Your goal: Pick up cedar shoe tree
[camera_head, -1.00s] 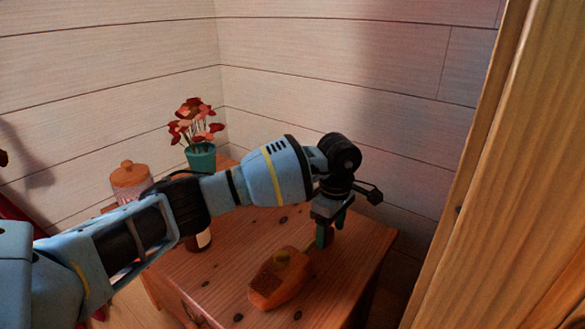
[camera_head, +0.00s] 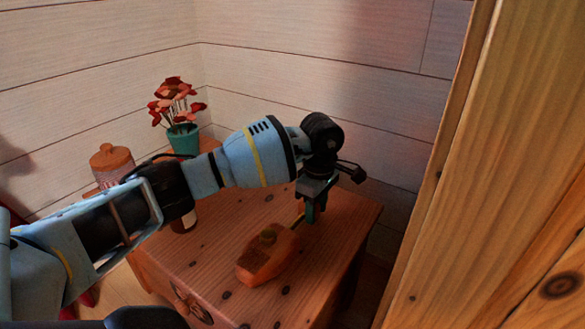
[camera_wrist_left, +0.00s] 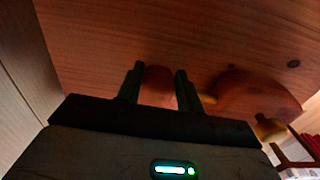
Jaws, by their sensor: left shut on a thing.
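The cedar shoe tree (camera_head: 268,254) is an orange-brown wooden piece with a small knob on top. It lies on the wooden nightstand (camera_head: 215,275). My left gripper (camera_head: 311,212) points down at its far right end. In the left wrist view the gripper (camera_wrist_left: 159,84) is shut on a reddish-brown block, the shoe tree's heel part (camera_wrist_left: 158,84). The larger front part (camera_wrist_left: 250,94) lies to the right of the fingers, with a pale rod between. The fingers partly hide the heel in the head view. My right gripper is not in view.
A teal pot with red flowers (camera_head: 182,140) and a lidded jar (camera_head: 111,163) stand at the back left. A brown bottle (camera_head: 184,218) is partly behind my left arm. A wooden panel (camera_head: 500,200) rises close on the right. Plank walls close off the back.

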